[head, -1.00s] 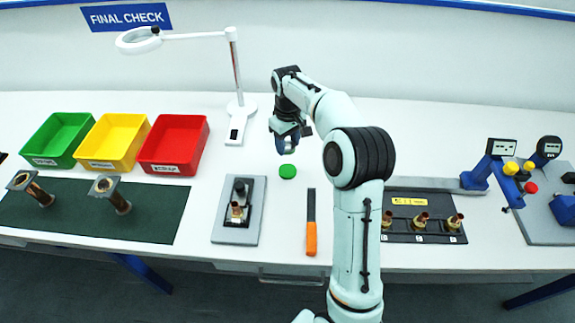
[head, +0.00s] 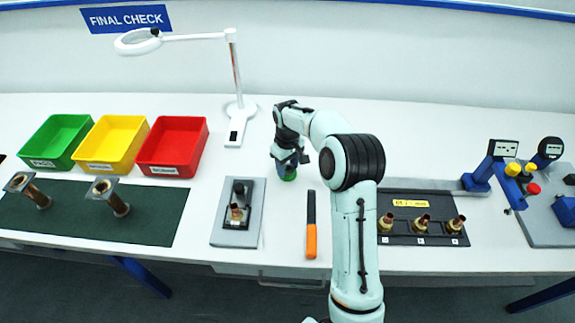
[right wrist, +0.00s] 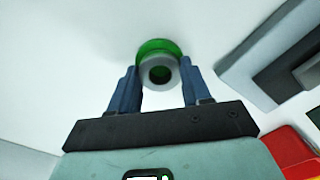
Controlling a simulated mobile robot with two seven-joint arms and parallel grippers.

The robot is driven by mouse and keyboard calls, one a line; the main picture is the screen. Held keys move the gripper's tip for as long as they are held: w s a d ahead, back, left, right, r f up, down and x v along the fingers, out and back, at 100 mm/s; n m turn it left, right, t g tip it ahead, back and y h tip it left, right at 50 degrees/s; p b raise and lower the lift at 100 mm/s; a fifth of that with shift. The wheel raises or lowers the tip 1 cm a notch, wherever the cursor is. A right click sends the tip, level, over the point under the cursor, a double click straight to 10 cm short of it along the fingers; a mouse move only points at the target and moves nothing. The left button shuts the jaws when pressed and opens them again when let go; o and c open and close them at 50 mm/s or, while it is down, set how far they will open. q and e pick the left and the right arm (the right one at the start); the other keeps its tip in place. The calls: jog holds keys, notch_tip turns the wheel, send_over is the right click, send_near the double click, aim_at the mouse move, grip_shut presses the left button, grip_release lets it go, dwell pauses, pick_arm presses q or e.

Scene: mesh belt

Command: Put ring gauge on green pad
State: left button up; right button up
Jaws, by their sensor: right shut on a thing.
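My right gripper (head: 287,165) is over the green pad (head: 289,178) on the white table. In the right wrist view the gripper (right wrist: 160,83) has its blue fingers on either side of the grey ring gauge (right wrist: 144,76), shut on it. The green pad (right wrist: 157,46) shows just past the ring, partly covered by it. I cannot tell whether the ring touches the pad. In the head view the ring is hidden by the fingers. My left gripper is not in view.
An orange-handled tool (head: 311,238) and a grey fixture plate (head: 222,235) lie nearer the front edge. A magnifier lamp (head: 240,108) stands behind left. Green, yellow and red bins (head: 172,172) are at left. A black tray with brass fittings (head: 405,237) is at right.

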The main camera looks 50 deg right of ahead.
jog(key=shift+f, duration=0.15)
jog(key=o, duration=1.2)
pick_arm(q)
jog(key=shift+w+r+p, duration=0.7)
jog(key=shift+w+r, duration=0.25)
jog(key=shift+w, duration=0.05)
pick_arm(e)
notch_tip(320, 180, up, 12)
jog(key=shift+r, duration=0.15)
